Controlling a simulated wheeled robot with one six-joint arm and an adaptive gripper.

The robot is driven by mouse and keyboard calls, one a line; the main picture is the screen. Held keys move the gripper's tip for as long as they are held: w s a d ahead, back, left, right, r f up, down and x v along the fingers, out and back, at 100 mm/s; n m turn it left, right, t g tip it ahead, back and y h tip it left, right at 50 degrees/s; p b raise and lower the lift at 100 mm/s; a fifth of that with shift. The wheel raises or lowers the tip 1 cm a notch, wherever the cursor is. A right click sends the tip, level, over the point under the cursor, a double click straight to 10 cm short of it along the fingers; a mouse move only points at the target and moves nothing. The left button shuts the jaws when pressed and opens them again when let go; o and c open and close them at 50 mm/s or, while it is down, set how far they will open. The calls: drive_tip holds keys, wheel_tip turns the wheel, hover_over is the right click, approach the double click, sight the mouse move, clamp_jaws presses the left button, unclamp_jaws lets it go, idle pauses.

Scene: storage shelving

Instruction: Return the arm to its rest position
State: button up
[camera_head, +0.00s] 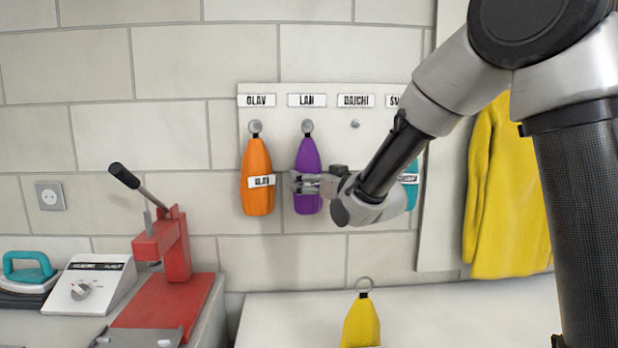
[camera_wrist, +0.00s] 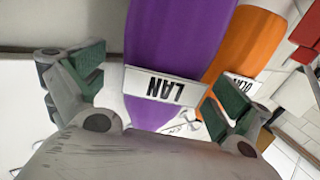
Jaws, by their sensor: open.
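My gripper (camera_head: 300,183) is at the end of my arm, in front of the lower part of the purple bag (camera_head: 307,158) in the head view. In the wrist view my gripper (camera_wrist: 155,95) has its two green-padded fingers spread wide, with the purple bag (camera_wrist: 172,40) and its LAN tag (camera_wrist: 165,87) between and beyond them. The bag hangs by a ring on the peg under the LAN label (camera_head: 307,100). Whether a finger touches it I cannot tell.
An orange bag (camera_head: 257,160) hangs to the left under OLAV. The DAICHI peg (camera_head: 355,124) is bare. A teal bag (camera_head: 411,190) is partly behind my arm. A yellow bag (camera_head: 361,322) stands on the white surface below. A red press (camera_head: 165,270) stands left; a yellow garment (camera_head: 508,200) hangs right.

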drive_tip(key=s+d+f+m+g+h, duration=0.2)
drive_tip(key=s+d+h, duration=0.1)
drive_tip(key=s+d, duration=0.6)
drive_tip(key=s+d+f+m+g+h, duration=0.1)
drive_tip(key=s+d+g+h, duration=0.15)
drive_tip(key=s+d, duration=0.65)
drive_tip(key=s+d+f+m+g+h, duration=0.1)
drive_tip(key=s+d+f+g, duration=0.1)
drive_tip(key=s+d, duration=0.4)
drive_tip(key=s+d+f+m+g+h, duration=0.2)
drive_tip(key=s+d+g, duration=0.3)
drive_tip(key=s, duration=0.9)
drive_tip(key=shift+s+d+f, duration=0.15)
drive_tip(key=shift+d, duration=0.5)
